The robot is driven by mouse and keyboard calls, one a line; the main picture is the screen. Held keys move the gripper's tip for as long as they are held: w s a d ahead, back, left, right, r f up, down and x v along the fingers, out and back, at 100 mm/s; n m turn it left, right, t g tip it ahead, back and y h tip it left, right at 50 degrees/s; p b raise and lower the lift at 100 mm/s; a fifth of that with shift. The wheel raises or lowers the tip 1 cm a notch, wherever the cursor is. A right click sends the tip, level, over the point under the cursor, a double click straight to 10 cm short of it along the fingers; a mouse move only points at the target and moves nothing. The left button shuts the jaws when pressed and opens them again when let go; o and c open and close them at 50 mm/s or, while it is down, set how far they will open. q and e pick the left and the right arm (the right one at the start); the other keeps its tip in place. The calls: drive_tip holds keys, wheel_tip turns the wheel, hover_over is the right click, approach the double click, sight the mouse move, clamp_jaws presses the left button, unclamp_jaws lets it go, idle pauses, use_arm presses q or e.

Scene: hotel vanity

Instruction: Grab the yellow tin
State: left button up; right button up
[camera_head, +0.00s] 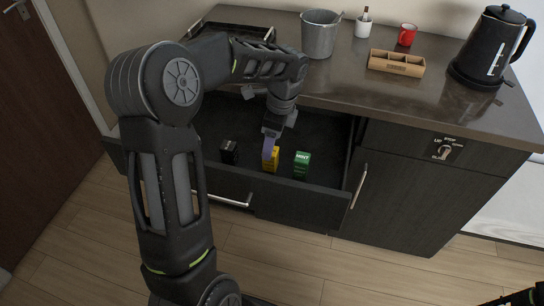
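The yellow tin (273,161) stands in the open drawer (310,190), partly hidden by my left gripper. My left gripper (268,153) reaches down into the drawer from above, with its fingers at the top of the yellow tin. The gripper is seen from the side and overlaps the tin, so I cannot tell whether the fingers are closed on it. A green tin (302,165) with white lettering stands to the right of the yellow one. A black tin (229,152) stands to the left.
The counter (430,110) behind the drawer holds a metal bucket (319,38), a red mug (407,35), a wooden box (396,63), a small white-bodied bottle (363,27) and a black kettle (490,48). The drawer front has a metal handle (232,200). A dark tray (235,28) lies at back left.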

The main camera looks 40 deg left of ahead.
use_arm(q)
drive_tip(key=shift+s+a+f, duration=0.1)
drive_tip(key=shift+a+f, duration=0.05)
drive_tip(key=shift+f, duration=1.1)
drive_tip(key=shift+a+f, duration=0.15)
drive_tip(key=shift+f, duration=1.2)
drive_tip(key=shift+a+f, duration=0.15)
drive_tip(key=shift+f, duration=1.15)
clamp_jaws()
